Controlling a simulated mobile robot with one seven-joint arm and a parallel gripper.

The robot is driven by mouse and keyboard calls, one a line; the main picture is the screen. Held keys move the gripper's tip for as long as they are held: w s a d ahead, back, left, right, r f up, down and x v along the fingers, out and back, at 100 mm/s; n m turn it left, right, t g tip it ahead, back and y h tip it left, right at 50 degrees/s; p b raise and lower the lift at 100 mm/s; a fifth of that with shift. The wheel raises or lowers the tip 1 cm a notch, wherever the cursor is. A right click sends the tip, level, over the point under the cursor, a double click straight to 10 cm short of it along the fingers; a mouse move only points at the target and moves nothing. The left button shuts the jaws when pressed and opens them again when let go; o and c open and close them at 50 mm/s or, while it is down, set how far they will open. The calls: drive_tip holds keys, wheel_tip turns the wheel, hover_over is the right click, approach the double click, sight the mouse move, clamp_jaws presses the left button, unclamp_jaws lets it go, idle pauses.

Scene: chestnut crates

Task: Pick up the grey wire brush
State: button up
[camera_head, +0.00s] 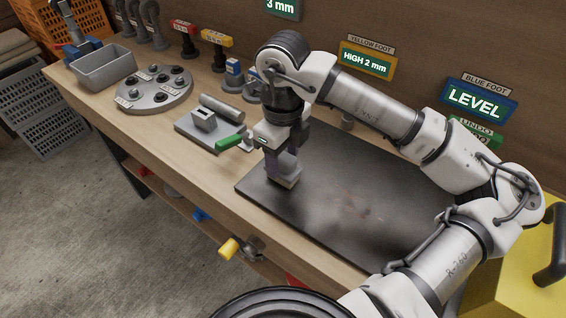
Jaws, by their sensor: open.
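I cannot pick out the grey wire brush with certainty. My gripper (284,172) points down over the left part of the dark mat (340,235) on the bench. It is open; its fingers look grey-purple, and I cannot tell whether anything lies between or behind them. Left of my gripper is a grey plate-like fixture (186,127) with a grey cylinder (222,107), a small upright block (204,119) and a green handle (231,142). My wrist and fingers hide part of the mat.
A round grey stand (130,103) with several dark knobs and a grey bin (104,70) stand farther left on the wooden bench. Red and yellow labelled blocks (216,40) stand along the back. A wooden back wall with signs (478,100) rises behind. The mat's right part is bare.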

sight(282, 155)
drive_tip(key=shift+f, duration=0.25)
drive_tip(key=c, duration=0.8)
drive_tip(key=shift+r, duration=0.1)
wheel_tip(282, 155, up, 20)
drive_tip(key=b, duration=0.1)
drive_tip(key=shift+b, duration=0.4)
drive_tip(key=o, duration=0.3)
drive_tip(key=shift+c, duration=0.9)
drive_tip(key=shift+a+f, duration=0.1)
drive_tip(key=shift+f, duration=0.1)
